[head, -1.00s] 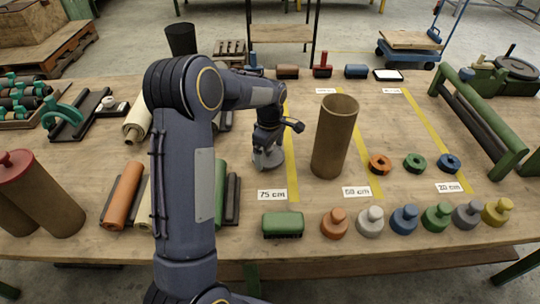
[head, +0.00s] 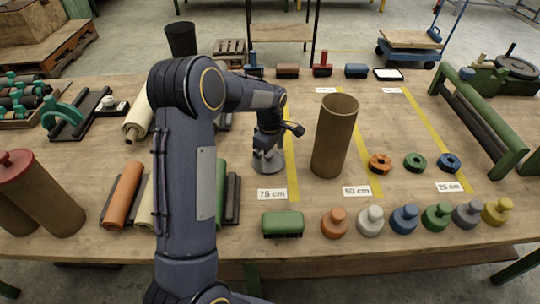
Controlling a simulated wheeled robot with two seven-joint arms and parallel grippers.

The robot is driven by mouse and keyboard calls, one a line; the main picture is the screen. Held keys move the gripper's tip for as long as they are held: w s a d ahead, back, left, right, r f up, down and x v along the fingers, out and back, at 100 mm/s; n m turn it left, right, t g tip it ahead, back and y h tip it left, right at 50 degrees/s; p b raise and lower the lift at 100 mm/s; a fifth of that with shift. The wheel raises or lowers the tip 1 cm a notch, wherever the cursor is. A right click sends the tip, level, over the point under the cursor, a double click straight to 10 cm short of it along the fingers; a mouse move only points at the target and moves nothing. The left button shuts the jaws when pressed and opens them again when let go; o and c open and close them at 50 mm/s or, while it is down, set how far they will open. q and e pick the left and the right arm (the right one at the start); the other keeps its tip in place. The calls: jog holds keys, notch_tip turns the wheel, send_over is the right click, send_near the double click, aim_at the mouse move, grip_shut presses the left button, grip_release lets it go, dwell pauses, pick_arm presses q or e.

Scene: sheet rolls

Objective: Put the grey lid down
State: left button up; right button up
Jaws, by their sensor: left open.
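A grey lid (head: 272,168) lies flat on the table (head: 300,215), left of the upright brown cardboard tube (head: 334,140) and above the 75 cm label. My left gripper (head: 267,153) is right over the lid, pointing down with its fingers open around its middle. The gripper partly hides the lid, so I cannot tell whether the fingers still touch it. The tube stands apart from the lid, and its top is open. My right gripper is not in view.
Several knobbed stoppers, including a grey one (head: 467,214), line the front edge. A green block (head: 282,224) sits left of them. Orange (head: 380,164), green and blue rings lie right of the tube.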

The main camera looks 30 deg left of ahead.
aim_at(270, 154)
pick_arm(q)
notch_tip(270, 154, up, 11)
jog(key=s+d+r+m+t+h, duration=0.2)
jog(key=s+r+m, duration=0.25)
jog(key=s, duration=0.35)
jog(key=s+d+m+t, duration=0.1)
jog(key=s+d+m, duration=0.2)
jog(key=s, duration=0.4)
jog(key=s+d+m+t+h, duration=0.1)
jog(key=s+d+m, duration=0.2)
jog(key=s, duration=0.4)
jog(key=s+d+f+m+t, duration=0.1)
jog(key=s+d+m, duration=0.2)
jog(key=s+m, duration=0.2)
jog(key=shift+s+t+h, duration=0.3)
jog(key=shift+s+h, duration=0.1)
jog(key=shift+s, duration=0.65)
